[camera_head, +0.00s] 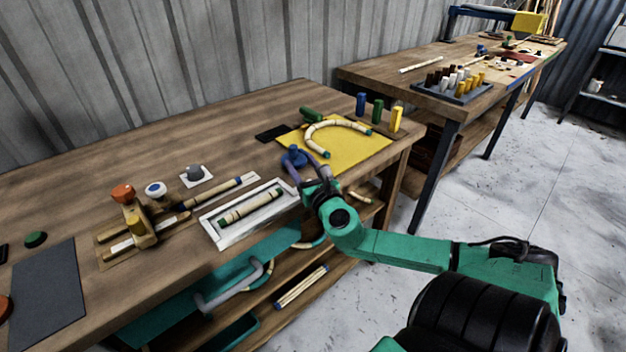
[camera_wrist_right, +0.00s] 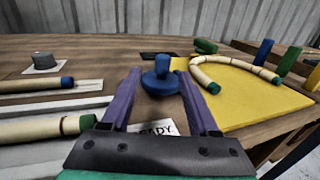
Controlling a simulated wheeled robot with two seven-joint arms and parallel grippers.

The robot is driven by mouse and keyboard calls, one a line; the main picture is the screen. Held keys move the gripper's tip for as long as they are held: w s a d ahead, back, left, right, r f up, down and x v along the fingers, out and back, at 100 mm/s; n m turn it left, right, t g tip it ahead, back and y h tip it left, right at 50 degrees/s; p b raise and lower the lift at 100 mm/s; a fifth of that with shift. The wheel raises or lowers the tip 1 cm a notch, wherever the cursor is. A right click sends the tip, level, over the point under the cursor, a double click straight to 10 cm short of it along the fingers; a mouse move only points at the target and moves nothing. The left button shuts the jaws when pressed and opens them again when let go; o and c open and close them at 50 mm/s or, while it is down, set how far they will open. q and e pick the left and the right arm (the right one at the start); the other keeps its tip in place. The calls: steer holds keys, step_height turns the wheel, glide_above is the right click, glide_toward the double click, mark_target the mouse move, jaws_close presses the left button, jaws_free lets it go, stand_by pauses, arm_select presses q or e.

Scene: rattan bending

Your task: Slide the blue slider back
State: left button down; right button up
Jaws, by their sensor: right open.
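The blue slider (camera_head: 294,154) is a round knob with a short post on top, near the front edge of the table, left of the yellow mat. My right gripper (camera_head: 297,165) reaches it from the front, its purple fingers open. In the right wrist view the blue slider (camera_wrist_right: 162,86) stands between the two open fingers (camera_wrist_right: 158,78), with a gap showing on each side. A white card (camera_wrist_right: 157,129), partly hidden by the gripper, reads what looks like "READY" in front of the slider. My left gripper is not in view.
A yellow mat (camera_head: 357,158) with a curved rattan piece (camera_head: 316,131) lies to the right. Blue, green and yellow blocks (camera_head: 397,118) stand behind it. A white tray (camera_head: 226,239) with a straight rattan piece (camera_head: 249,207) is to the left. A black pad (camera_head: 271,133) lies behind the slider.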

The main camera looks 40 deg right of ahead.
steer(key=v, duration=0.7)
